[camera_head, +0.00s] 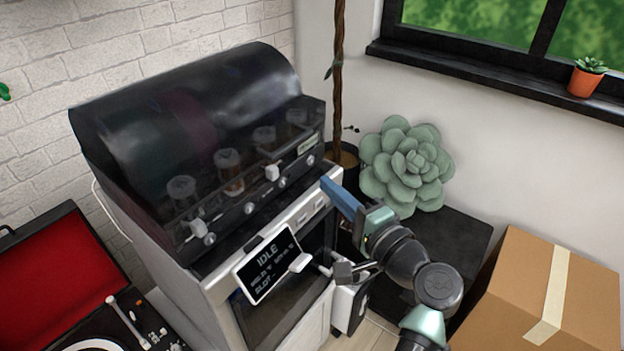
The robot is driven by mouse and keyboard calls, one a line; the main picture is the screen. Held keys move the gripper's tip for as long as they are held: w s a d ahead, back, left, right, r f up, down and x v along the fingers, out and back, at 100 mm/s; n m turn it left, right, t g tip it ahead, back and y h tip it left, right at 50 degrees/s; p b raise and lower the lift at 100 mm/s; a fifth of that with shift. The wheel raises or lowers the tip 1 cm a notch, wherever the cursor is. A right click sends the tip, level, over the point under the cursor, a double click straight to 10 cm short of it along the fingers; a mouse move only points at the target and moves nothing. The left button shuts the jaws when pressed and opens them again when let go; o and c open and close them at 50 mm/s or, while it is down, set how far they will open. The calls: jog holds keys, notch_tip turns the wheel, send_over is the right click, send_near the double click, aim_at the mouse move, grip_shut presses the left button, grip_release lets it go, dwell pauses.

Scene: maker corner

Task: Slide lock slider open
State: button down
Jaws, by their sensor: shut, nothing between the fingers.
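A machine with a dark see-through hood (200,110) stands against the brick wall. Its dark front strip carries a white slider-like knob on the right (272,172) and a similar one on the left (198,228), with small round knobs between them. I cannot tell which part is the lock slider. My gripper (328,184), with long blue fingers, is shut and empty. It appears at the right end of the machine's front, right of the right white knob and apart from it. Whether it touches the machine's edge is unclear.
A tilted display reading IDLE (267,266) sits on the lower front, with a white handle-like part (300,262) beside it. A cardboard box (520,290) and a large succulent (408,165) stand at right. A turntable (110,330) in a red-lined case is at lower left.

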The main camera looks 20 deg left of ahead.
aim_at(273, 177)
jog(key=x, duration=0.9)
jog(key=shift+a, duration=0.25)
jog(key=s+p, duration=0.1)
jog(key=s, duration=0.2)
jog(key=shift+a+p, duration=0.3)
jog(key=shift+p, duration=0.05)
jog(key=shift+s+a, duration=0.15)
jog(key=shift+s, duration=0.25)
jog(key=shift+s, duration=0.1)
jog(key=shift+s+a+p, duration=0.3)
jog(key=shift+s+p, duration=0.05)
jog(key=shift+s, duration=0.3)
jog(key=shift+s+a+p, duration=0.25)
jog(key=shift+s+p, duration=0.1)
jog(key=shift+s, duration=0.35)
